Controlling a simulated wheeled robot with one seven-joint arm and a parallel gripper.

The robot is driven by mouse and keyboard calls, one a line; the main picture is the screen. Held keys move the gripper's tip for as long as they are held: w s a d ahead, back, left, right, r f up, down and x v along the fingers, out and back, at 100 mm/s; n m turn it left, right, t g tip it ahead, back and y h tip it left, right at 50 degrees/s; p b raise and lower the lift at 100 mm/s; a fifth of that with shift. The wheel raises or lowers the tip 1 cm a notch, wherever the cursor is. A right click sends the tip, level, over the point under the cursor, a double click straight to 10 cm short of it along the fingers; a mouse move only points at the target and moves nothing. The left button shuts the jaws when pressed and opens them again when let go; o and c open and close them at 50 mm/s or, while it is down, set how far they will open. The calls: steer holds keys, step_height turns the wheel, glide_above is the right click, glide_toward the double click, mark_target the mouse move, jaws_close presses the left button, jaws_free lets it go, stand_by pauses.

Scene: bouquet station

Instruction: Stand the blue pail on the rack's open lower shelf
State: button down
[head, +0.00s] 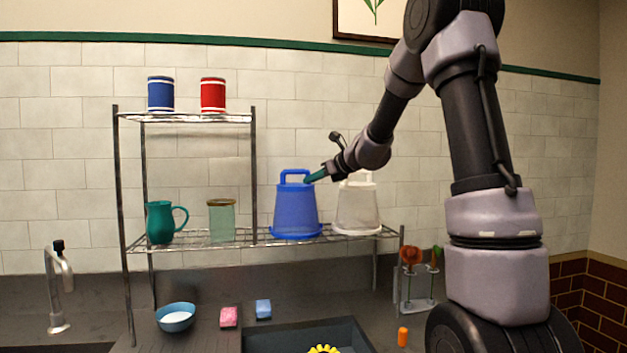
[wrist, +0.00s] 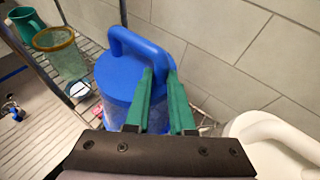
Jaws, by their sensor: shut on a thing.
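The blue pail (head: 295,208) is upright at the lower shelf (head: 345,233) of the wire rack, on the open part right of the upright post. Its wide rim is at the bottom and its handle on top. The rim appears to touch the shelf; I cannot tell whether the shelf bears its full weight. My gripper (head: 309,179) reaches in from the right, its green fingers shut on the handle. In the wrist view the fingers (wrist: 160,80) straddle the handle bar of the blue pail (wrist: 118,85).
A white pail (head: 357,210) stands close on the right. A glass jar (head: 221,222) and green pitcher (head: 160,222) stand left on the same shelf, beyond a post (head: 253,180). Blue (head: 160,95) and red (head: 212,96) canisters stand on the upper shelf.

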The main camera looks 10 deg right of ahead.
steer(key=shift+f, duration=0.1)
steer(key=c, duration=0.8)
jaws_free()
steer(key=shift+o, duration=0.2)
